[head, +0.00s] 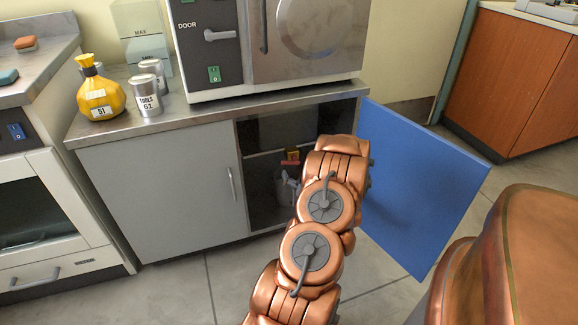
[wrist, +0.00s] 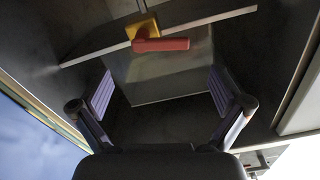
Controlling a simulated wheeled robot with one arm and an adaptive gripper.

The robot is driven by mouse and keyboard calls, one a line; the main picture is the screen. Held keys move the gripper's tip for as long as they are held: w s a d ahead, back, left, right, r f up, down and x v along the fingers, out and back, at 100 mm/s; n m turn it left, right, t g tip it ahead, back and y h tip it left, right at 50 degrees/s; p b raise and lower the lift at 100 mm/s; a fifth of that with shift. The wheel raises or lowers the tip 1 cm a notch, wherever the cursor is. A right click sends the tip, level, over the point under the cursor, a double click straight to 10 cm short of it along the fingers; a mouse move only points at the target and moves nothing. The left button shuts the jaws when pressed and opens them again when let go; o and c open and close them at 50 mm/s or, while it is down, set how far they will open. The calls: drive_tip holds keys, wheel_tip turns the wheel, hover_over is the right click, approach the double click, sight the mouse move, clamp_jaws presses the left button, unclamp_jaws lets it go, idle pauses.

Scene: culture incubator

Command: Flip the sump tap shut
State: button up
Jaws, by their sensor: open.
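The sump tap has a red lever (wrist: 160,45) and a yellow body (wrist: 142,27). In the wrist view it is at the top centre, in front of a pale rail. The lever lies roughly along the rail, pointing right from the yellow body. In the head view the red lever (head: 290,163) and yellow body (head: 293,154) show small inside the open cabinet, left of my arm. My gripper (wrist: 162,88) is open and empty, its two purple-padded fingers wide apart. The lever appears beyond the fingertips, between their lines, with no contact visible.
The cabinet's blue door (head: 415,190) stands open to the right of my arm. The closed grey door (head: 165,190) is on the left. The incubator (head: 300,35) sits on the counter (head: 190,110) above, with a yellow bottle (head: 100,95) and cans. The cabinet interior is dark.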

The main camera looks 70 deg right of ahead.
sight(291, 163)
drive_tip(key=b+x, duration=0.1)
drive_tip(key=x, duration=0.5)
drive_tip(key=shift+w+d+b, duration=0.1)
drive_tip(key=shift+w+b, duration=0.1)
drive_tip(key=shift+b, duration=0.15)
drive_tip(key=shift+w+d, duration=0.35)
drive_tip(key=shift+d, duration=0.1)
drive_tip(key=shift+c, duration=0.4)
